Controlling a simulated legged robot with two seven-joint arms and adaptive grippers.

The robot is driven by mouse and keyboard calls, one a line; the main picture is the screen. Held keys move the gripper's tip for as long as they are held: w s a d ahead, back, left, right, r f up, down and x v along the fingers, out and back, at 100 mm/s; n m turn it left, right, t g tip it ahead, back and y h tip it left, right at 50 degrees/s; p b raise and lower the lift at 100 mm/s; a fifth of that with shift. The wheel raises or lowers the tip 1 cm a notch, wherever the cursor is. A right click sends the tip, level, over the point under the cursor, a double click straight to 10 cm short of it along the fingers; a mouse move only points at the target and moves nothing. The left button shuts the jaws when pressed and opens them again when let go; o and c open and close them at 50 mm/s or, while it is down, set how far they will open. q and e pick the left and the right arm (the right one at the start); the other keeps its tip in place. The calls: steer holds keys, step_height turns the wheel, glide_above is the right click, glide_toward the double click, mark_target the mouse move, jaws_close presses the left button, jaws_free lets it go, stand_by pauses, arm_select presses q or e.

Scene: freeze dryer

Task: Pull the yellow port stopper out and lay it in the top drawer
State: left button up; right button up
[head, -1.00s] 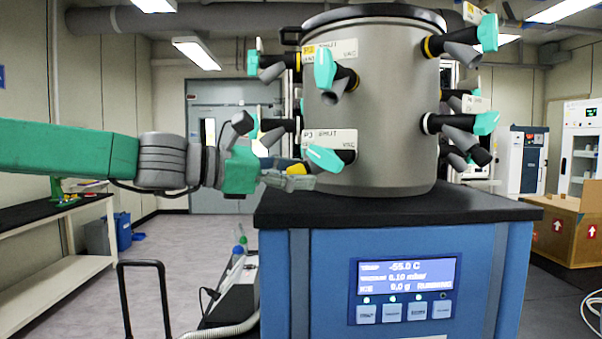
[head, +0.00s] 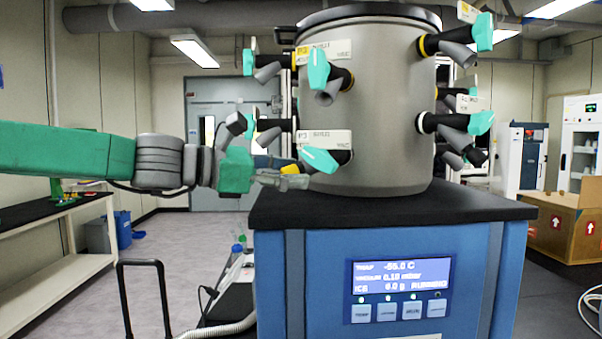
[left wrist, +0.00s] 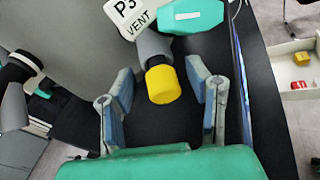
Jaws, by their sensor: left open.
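The yellow stopper (head: 290,169) sits on the end of the grey port tube (left wrist: 152,46) labelled P3 VENT, low on the left of the steel drum (head: 365,110). A teal valve handle (left wrist: 192,16) is beside that tube. My left gripper (head: 284,182) is at the stopper, with its arm coming in from the left. In the left wrist view the fingers are open, one on each side of the yellow stopper (left wrist: 163,85), with gaps visible. A white open drawer or tray (left wrist: 297,94) with small red and yellow items shows at the right edge. My right gripper is not in view.
Other ports with teal handles (head: 318,69) stick out around the drum close to my left gripper. The drum stands on a black top (head: 400,206) over a blue cabinet (head: 330,260) with a display. A side bench (head: 50,210) stands at the left.

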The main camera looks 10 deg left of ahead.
arm_select(q)
steer(key=shift+s+a, duration=0.1)
steer(key=shift+a, duration=0.1)
steer(key=shift+a+f, duration=0.1)
steer(key=shift+a, duration=0.6)
steer(key=c, duration=0.6)
jaws_close()
steer(key=shift+s+d+r, duration=0.15)
steer(key=shift+d+r, duration=0.05)
steer(key=shift+d, duration=0.05)
steer(key=shift+a+f, duration=0.1)
steer(key=shift+f, duration=0.1)
